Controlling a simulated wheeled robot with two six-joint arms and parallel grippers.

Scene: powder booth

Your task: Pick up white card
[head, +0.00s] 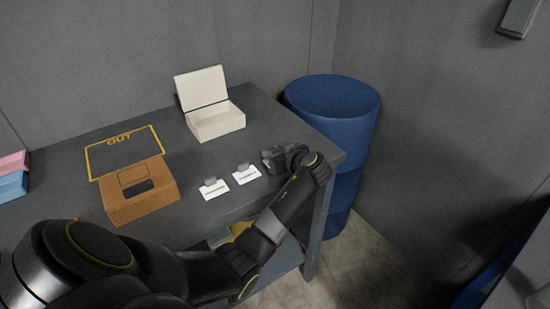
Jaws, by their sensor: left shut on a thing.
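Two white cards, each with a grey tab on top, lie in a slanting row on the grey table: the left white card (215,192) and the right white card (246,178). My left gripper (270,158) is low over the table, just right of the right card and near the table's right end. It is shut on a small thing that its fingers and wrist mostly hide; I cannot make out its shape. My right gripper is not in view.
An open white box (216,125) stands at the back. A brown box (142,204) with a dark slot stands left, before a yellow-outlined OUT area (124,148). Pink (14,164) and blue (12,186) items lie far left. A blue drum (335,105) stands beyond the table's right end.

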